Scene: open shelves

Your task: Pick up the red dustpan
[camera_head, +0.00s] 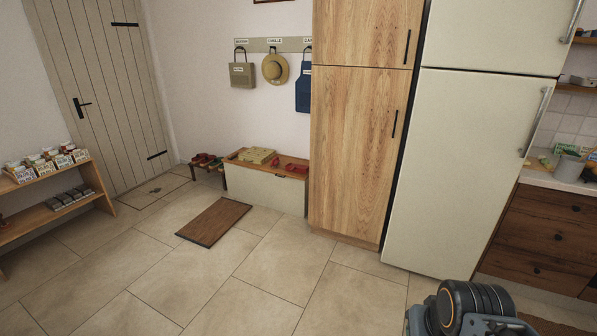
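I cannot make out a red dustpan for certain in this view. Small red items (294,167) lie on the right end of the wooden top of a white bench (262,189). They are too small to identify, and look a little like shoes. More red and green items (206,160) sit on a low dark stand left of the bench. Part of my own arm shows at the bottom right, dark with an orange ring. My gripper's fingers are not in view.
A brown doormat (214,221) lies on open tiled floor. A low shelf (44,193) with small boxes stands at the left. A tall wooden cabinet (356,135) and a cream fridge (465,165) block the right. A drawer counter (545,240) is beyond the fridge.

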